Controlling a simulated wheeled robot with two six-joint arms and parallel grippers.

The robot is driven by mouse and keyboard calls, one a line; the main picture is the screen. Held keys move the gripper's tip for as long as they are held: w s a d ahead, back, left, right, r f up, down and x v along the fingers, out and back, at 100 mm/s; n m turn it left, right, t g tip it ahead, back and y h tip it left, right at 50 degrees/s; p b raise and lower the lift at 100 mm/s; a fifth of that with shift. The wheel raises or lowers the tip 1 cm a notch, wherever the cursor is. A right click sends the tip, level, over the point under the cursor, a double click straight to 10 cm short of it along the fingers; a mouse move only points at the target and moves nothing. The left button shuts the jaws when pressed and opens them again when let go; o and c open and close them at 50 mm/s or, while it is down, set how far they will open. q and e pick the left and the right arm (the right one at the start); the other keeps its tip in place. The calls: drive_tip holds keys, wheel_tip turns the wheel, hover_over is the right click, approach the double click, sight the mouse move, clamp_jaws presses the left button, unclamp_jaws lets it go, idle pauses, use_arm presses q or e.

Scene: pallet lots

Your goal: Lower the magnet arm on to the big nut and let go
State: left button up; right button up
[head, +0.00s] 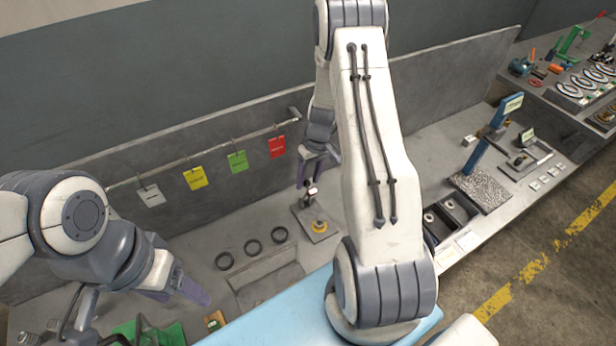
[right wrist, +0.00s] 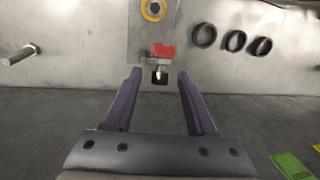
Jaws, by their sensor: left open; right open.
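The magnet arm (head: 311,191) shows a small red and pale head above a grey plate (head: 306,212); its red block (right wrist: 163,51) and dark end also show in the right wrist view. A yellow ring with a grey centre (head: 319,227), seemingly where the big nut is, lies on the plate, apart from the red block (right wrist: 153,9). My right gripper (head: 318,172) is open, its fingers either side of the magnet arm's dark end (right wrist: 159,77), with gaps on both sides. My left gripper (head: 182,288) is open and empty above the bench at the lower left.
Three black rings (head: 252,247) lie left of the plate. Coloured tags (head: 237,161) hang from a rail behind. Black bins (head: 458,208) and a blue stand (head: 476,155) are to the right. My right arm hides part of the bench.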

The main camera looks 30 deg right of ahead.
drive_tip(key=shift+f, duration=0.25)
clamp_jaws()
idle(1.4)
